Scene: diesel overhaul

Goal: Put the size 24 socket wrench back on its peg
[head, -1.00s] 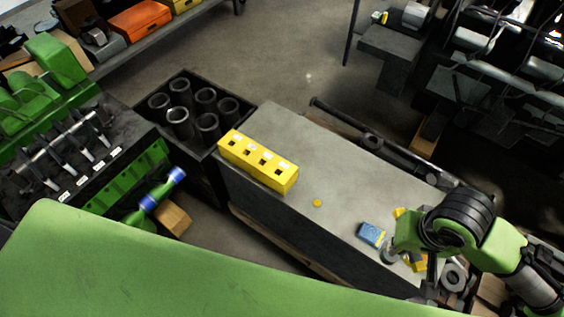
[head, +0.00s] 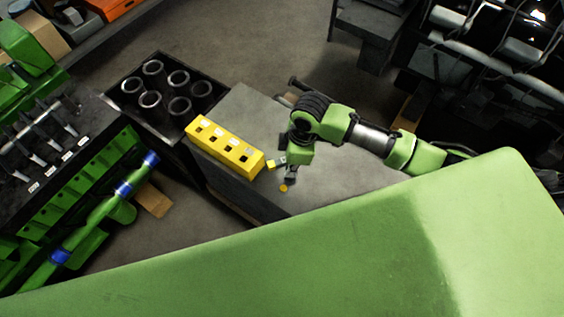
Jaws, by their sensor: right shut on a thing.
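My right gripper (head: 289,171) is over the grey bench top, just right of the yellow block. It is shut on a small yellow piece (head: 270,164), which shows at the fingers close to the block's right end. I cannot tell whether the piece touches the block, and most of what I hold is hidden or too small to make out. No number 24 can be read, and I cannot pick out a socket wrench or its peg. My left gripper is not in view.
The yellow block (head: 222,148) with several square holes stands on the bench (head: 240,106). A small yellow disc (head: 283,188) lies near my gripper. A dark crate (head: 127,89) of cylinders stands behind left. Green machinery (head: 87,190) with labelled parts fills the left.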

